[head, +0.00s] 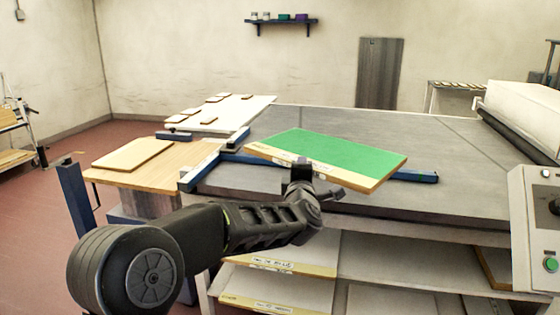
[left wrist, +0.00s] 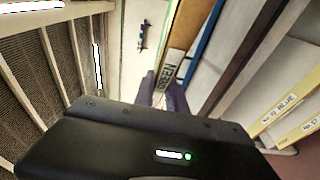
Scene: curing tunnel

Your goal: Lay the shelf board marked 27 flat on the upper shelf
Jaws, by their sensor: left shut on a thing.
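A board with a green top and pale wooden edges (head: 335,150) is held over the near edge of the grey table. My left gripper (head: 300,168) is shut on its near edge. In the left wrist view the board's edge (left wrist: 183,30) carries a white label that seems to read GREEN; its number is not legible. The upper shelf (head: 385,262) under the table holds a pale board (head: 285,255) with a labelled yellow front edge at its left; much of the shelf is bare. My right gripper is in neither view.
Another labelled board (head: 280,292) lies on the level below. A blue frame (head: 240,145) and bar sit on the grey table (head: 450,150). A wooden side table (head: 160,172) with a tan board (head: 133,153) stands left. A control box (head: 535,225) stands right.

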